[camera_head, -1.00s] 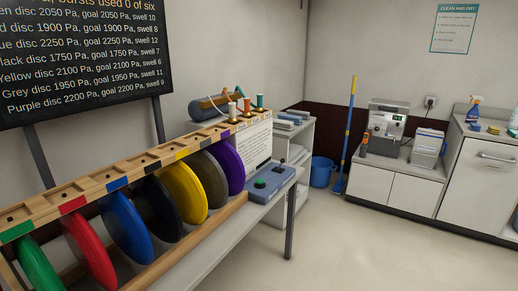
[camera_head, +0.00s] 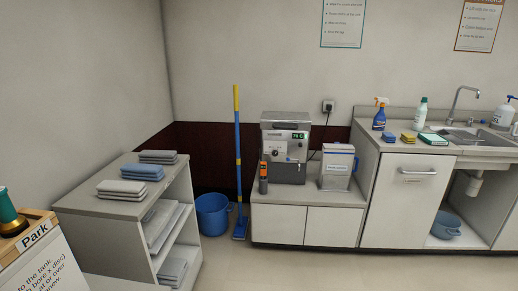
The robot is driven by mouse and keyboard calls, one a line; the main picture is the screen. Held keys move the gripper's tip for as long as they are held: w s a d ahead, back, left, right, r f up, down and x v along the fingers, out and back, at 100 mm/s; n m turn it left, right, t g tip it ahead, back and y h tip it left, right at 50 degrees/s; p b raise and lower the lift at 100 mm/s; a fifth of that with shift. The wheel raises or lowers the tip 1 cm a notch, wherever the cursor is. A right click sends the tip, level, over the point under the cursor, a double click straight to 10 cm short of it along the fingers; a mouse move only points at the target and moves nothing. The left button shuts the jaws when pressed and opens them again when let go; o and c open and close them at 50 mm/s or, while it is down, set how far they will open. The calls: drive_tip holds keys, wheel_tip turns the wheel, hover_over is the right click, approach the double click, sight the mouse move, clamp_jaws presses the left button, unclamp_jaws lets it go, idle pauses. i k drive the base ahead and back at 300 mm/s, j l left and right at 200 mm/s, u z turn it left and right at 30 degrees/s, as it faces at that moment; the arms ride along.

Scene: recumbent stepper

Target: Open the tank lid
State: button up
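A grey box-shaped machine (camera_head: 285,147) stands on the low white cabinet near the back wall, and it looks like the tank. Its front has a dial and a small lit green display. Its flat top (camera_head: 285,117) looks closed, though I cannot clearly make out the lid's edge or handle. My gripper is not in view.
A shelf with folded cloths (camera_head: 130,207) stands at left. The floor ahead is clear.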

sight(281, 121)
drive_tip(key=i+j+z, duration=0.15)
drive_tip(key=i+z, duration=0.3)
drive_tip(key=i, duration=1.4)
drive_tip(key=i+l+u, duration=0.1)
drive_tip(key=i+u, duration=0.15)
drive_tip(key=i, duration=0.3)
drive_tip(key=i+l+u, duration=0.2)
drive_tip(key=i, duration=0.3)
drive_tip(key=i+l+u, duration=0.25)
drive_tip(key=i, duration=0.25)
